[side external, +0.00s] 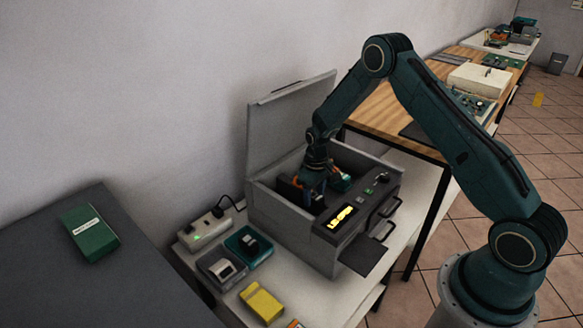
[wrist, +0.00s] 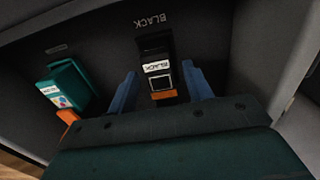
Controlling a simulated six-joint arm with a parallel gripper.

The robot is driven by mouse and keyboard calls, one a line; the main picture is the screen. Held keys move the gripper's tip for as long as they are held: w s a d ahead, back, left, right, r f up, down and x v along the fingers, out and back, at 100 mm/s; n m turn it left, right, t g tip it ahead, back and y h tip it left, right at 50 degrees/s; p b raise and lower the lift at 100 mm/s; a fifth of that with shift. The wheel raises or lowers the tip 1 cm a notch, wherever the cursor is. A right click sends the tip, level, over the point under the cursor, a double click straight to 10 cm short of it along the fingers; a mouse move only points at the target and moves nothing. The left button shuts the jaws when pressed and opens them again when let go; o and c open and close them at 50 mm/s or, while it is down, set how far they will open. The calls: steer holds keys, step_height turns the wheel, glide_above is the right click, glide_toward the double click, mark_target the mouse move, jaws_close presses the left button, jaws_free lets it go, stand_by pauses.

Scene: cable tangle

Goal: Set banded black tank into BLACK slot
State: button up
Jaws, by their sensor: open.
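The banded black tank (wrist: 156,68), with a white BLACK label and an orange band, stands inside the open grey machine (side external: 290,218). It lies directly in line with the BLACK lettering (wrist: 150,21) on the inner wall in the wrist view. How deep it sits in the slot cannot be told. My gripper (wrist: 163,88) is open, with one blue finger on each side of the tank and visible gaps between. In the side view my gripper (side external: 314,193) reaches down into the machine, and the tank is not clearly visible there.
A teal tank (wrist: 68,84) with a coloured label stands to the left inside the machine. The raised lid (side external: 285,120) stands behind my arm. Two small trays, a power strip (side external: 205,230) and a yellow box (side external: 262,303) lie beside the machine. A green box (side external: 90,232) lies on the dark surface.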

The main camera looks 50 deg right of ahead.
step_height(320, 180, up, 11)
stand_by(0.5)
stand_by(0.5)
step_height(320, 180, up, 12)
steer(key=t, duration=0.1)
glide_above(314, 196)
steer(key=s+a, duration=0.3)
steer(key=s, duration=0.1)
steer(key=s+a+r+t, duration=0.2)
steer(key=s+a+r, duration=0.2)
steer(key=s+r, duration=0.4)
steer(key=s+a+r+t, duration=0.1)
steer(key=s+a+r, duration=0.1)
steer(key=s, duration=0.7)
steer(key=s+a+r+t, duration=0.1)
steer(key=s+a+r, duration=0.1)
steer(key=s, duration=0.8)
steer(key=shift+a+r+t, duration=0.3)
steer(key=shift+r, duration=0.25)
